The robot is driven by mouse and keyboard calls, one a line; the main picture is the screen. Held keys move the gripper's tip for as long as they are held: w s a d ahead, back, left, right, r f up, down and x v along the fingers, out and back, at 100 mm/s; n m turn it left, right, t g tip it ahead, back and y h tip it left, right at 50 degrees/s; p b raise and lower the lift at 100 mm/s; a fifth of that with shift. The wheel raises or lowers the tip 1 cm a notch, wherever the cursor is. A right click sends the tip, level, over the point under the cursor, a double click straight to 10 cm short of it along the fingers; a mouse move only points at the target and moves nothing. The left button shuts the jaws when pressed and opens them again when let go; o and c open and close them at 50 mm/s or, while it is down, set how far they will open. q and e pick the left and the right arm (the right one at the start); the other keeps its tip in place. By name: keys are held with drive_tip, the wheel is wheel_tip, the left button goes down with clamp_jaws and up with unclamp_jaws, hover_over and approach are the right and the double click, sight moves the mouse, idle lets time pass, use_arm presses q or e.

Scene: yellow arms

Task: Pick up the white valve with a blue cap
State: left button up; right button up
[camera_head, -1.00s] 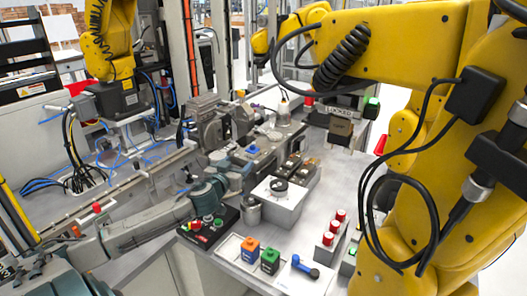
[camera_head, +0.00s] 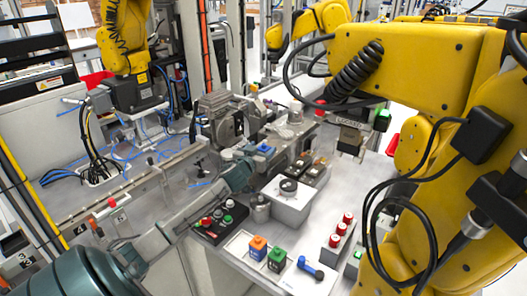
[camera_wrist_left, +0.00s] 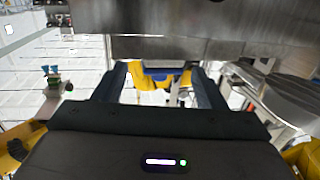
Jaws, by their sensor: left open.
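A small blue-topped piece (camera_head: 265,148) sits among grey metal fixtures in the middle of the head view. It is too small to tell whether it is the valve with the blue cap. My left arm reaches in from the lower left, and its wrist ends just left of the blue-topped piece. My left gripper (camera_wrist_left: 160,82) is open in the left wrist view, with dark fingers on both sides and nothing clearly held between them. A dark grey metal surface fills the top of that view. My right gripper is not in view.
A large yellow arm (camera_head: 425,70) fills the right side, another (camera_head: 122,35) hangs at upper left. A grey motor housing (camera_head: 222,120) stands behind my wrist. A button box (camera_head: 222,218), orange block (camera_head: 257,246), green block (camera_head: 277,259) and blue-ended piece (camera_head: 311,267) lie nearer.

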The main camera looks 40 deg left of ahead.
use_arm(q)
drive_tip(key=shift+p+x, duration=0.3)
drive_tip(key=shift+x, duration=1)
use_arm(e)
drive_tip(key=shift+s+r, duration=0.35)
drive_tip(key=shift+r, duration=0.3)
use_arm(q)
drive_tip(key=shift+s, duration=0.1)
drive_tip(key=shift+c, duration=0.3)
drive_tip(key=c, duration=1.1)
